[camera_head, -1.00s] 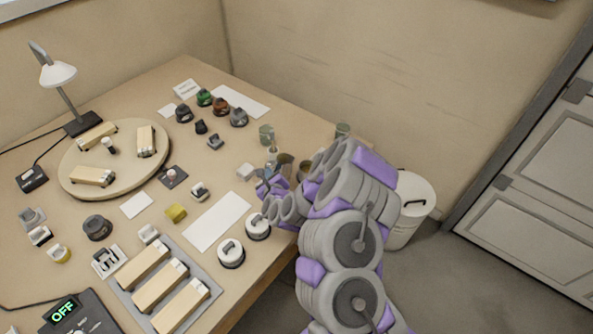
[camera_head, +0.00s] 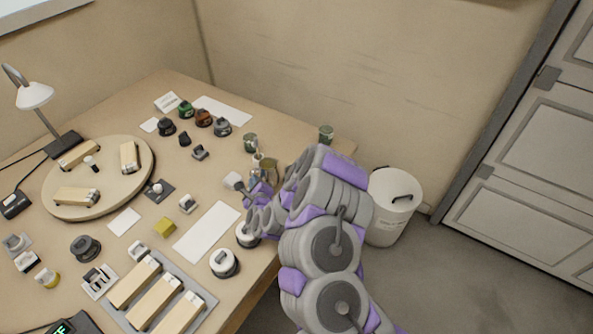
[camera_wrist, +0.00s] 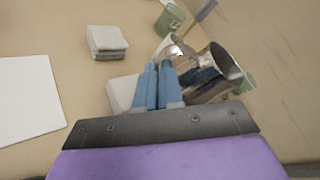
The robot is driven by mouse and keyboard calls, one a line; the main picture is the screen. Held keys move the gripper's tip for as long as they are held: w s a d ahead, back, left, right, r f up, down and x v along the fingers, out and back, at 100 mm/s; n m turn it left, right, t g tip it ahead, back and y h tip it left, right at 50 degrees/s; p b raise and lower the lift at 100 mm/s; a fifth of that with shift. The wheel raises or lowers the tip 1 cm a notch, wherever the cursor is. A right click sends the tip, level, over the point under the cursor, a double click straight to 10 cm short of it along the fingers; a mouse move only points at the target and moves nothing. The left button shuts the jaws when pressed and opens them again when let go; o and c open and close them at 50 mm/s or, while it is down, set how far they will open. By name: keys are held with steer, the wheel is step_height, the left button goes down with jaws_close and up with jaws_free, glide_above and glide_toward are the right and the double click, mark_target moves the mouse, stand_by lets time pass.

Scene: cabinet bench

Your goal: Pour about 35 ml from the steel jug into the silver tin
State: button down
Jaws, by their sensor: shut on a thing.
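My gripper (camera_wrist: 160,85) has its blue fingers close together in the wrist view, with shiny metal just right of them. I take this metal vessel, with its round mouth toward the upper right, as the steel jug (camera_wrist: 232,66); it looks tilted in this view. Where the fingers grip it is hidden. Another shiny silver piece (camera_wrist: 172,47) shows just beyond the fingertips; I cannot tell whether it is part of the jug or the silver tin. In the head view, my gripper (camera_head: 256,195) is largely hidden by my arm, beside a brownish metal vessel (camera_head: 269,168). The liquid is not visible.
Green jars (camera_head: 250,142) (camera_head: 325,133) stand near the gripper. A pale block (camera_wrist: 107,42) lies left of the fingers, and another (camera_wrist: 122,94) is partly behind them. A white sheet (camera_head: 207,232) lies left. A white bin (camera_head: 393,205) stands on the floor right of the table.

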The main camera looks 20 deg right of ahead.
steer(key=shift+a, duration=1.05)
steer(key=shift+d, duration=0.75)
